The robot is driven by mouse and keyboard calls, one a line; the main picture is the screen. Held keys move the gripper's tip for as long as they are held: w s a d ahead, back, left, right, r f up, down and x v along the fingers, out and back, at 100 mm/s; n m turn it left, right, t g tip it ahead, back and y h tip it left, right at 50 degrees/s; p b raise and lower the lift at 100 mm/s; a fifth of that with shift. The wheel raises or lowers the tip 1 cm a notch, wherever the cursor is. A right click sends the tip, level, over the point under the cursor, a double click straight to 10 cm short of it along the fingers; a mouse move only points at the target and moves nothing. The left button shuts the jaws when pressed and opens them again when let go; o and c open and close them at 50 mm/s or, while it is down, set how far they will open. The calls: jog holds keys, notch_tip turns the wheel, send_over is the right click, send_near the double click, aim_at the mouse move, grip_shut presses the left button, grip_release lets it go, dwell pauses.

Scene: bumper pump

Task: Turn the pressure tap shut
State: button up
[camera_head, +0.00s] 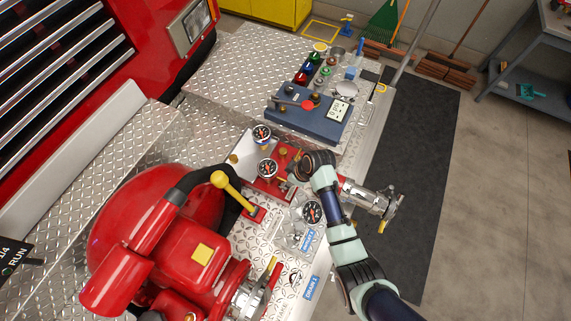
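The wrist end of my arm is over the right side of the red gauge panel (270,184) on the bumper. My gripper (302,172) shows only as dark parts beside the wrist, and I cannot tell whether its fingers are open or touching anything. Small red and brass fittings (284,151) sit on the panel just left of it. I cannot tell which fitting is the pressure tap; it may be partly hidden by my wrist. Two dial gauges, an upper one (262,133) and a lower one (267,168), stand left of my gripper.
A yellow-handled lever (232,190) rises left of the panel, beside the large red pump (165,235). A third gauge (312,212) stands below my wrist. A metal outlet (365,197) projects right beneath my arm.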

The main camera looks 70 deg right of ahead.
jog(key=shift+x, duration=1.2)
jog(key=shift+d, duration=0.1)
grip_shut()
